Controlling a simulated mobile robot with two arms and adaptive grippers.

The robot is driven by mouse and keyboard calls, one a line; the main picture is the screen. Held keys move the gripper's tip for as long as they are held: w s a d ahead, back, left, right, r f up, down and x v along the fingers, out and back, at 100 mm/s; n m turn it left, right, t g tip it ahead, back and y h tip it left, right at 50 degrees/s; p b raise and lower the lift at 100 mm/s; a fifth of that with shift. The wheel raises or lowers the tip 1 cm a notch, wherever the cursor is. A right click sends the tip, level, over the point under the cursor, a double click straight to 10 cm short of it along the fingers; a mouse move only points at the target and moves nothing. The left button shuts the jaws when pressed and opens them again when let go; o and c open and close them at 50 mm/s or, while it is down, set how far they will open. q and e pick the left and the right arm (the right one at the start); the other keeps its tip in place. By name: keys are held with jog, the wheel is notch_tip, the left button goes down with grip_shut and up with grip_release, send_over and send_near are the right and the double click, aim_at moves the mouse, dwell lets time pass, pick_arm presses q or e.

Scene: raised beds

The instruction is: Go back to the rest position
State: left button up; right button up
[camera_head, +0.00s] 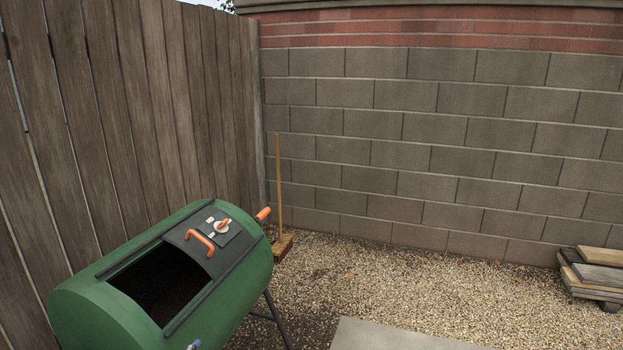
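Neither of my grippers shows in the head view. A green barrel-shaped tumbler (225,266) stands on dark legs at the lower left. Its opening (160,283) is uncovered and the inside is dark. A dark sliding door (213,237) with an orange handle (200,243) and a latch with an orange lever (222,224) sits beside the opening. An orange grip (263,214) sticks out at the tumbler's far end. A small blue-grey piece at the bottom edge, in front of the tumbler, is too cut off to tell.
A wooden fence (120,130) stands close behind the tumbler at left. A block wall (440,140) closes the back. Stacked boards (597,277) lie at right. Gravel (480,290) and a paving slab (390,337) are clear.

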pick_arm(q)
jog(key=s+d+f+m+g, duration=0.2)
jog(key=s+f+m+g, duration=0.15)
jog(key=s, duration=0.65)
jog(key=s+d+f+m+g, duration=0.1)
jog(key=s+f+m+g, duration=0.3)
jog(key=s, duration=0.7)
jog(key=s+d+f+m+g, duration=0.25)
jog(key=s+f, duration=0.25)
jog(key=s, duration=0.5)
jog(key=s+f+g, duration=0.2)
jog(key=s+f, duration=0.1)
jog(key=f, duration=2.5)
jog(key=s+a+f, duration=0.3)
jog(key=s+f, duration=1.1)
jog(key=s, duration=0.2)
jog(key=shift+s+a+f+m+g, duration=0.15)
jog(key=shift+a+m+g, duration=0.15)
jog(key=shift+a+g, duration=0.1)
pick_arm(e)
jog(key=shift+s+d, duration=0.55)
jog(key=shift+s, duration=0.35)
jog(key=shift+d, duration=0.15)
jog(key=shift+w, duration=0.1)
